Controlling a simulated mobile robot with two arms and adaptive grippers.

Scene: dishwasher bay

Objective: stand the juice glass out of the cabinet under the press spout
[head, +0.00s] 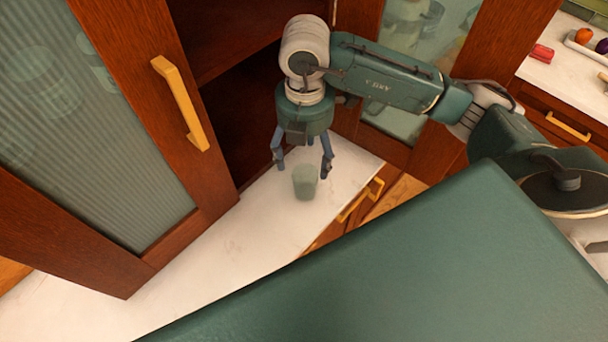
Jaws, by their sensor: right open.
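The juice glass (305,183) is a small pale green translucent tumbler. It stands upright on the white counter in front of the cabinet (250,115), whose left door is swung open. My right gripper (302,172) is above and around the back of the glass, fingers pointing down and spread apart. One finger is to the left of the glass and one to its right, with gaps visible. I cannot tell whether either finger touches it. My left gripper is out of view. The press and its spout are not in view.
The open ribbed-glass cabinet door (90,110) with a yellow handle (181,102) stands left of the gripper. Drawers with yellow handles (360,201) are below the counter edge. The white counter (215,250) is bare at lower left.

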